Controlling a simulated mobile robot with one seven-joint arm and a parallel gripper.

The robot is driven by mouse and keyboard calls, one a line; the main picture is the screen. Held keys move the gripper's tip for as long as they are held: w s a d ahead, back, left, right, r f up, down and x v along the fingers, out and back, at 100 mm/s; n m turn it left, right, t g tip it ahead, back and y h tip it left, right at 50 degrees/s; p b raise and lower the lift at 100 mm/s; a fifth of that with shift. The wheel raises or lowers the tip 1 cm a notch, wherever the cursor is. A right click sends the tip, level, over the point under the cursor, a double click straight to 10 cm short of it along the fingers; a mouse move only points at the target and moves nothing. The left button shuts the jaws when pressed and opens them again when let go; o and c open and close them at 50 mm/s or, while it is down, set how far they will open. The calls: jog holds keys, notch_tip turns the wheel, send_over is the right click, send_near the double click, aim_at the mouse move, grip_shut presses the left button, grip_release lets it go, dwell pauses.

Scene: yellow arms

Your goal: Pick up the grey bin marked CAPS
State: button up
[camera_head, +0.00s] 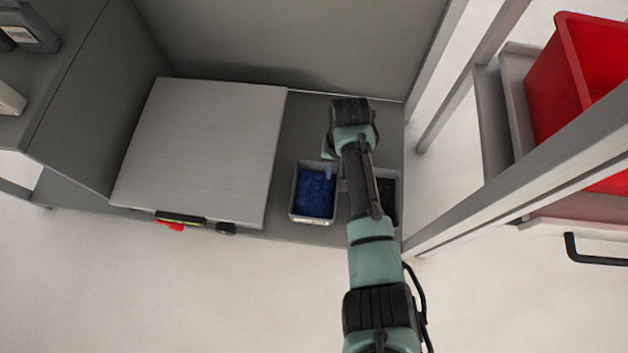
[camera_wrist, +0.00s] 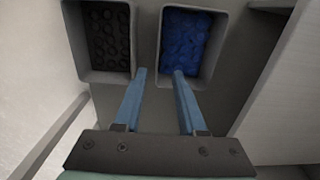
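A grey bin (camera_head: 309,219) with blue round pieces stands on the grey shelf; its front label is too small to read. It also shows in the wrist view (camera_wrist: 216,55). A second grey bin (camera_head: 399,200) with dark pieces stands to its right, partly hidden by my arm; it is at the left in the wrist view (camera_wrist: 108,77). I cannot read which is marked CAPS. My gripper (camera_wrist: 159,72) is open and empty. Its blue fingers point at the blue-filled bin's left side, one finger by the gap between bins, the other overlapping that bin's near edge. Contact cannot be told.
A flat light-grey board or box (camera_head: 205,150) lies left of the bins. A grey back panel (camera_head: 300,45) rises behind. A metal frame post (camera_head: 480,205) and a red crate (camera_head: 585,80) are on the right. Pale floor is open in front.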

aim_at(315, 193)
notch_tip(315, 193, down, 7)
jog(key=b, duration=0.5)
jog(key=shift+s+f, duration=0.15)
notch_tip(315, 193, down, 5)
jog(key=b, duration=0.5)
jog(key=shift+s+d, duration=0.15)
jog(key=shift+c, duration=0.2)
grip_shut()
dwell(0.6)
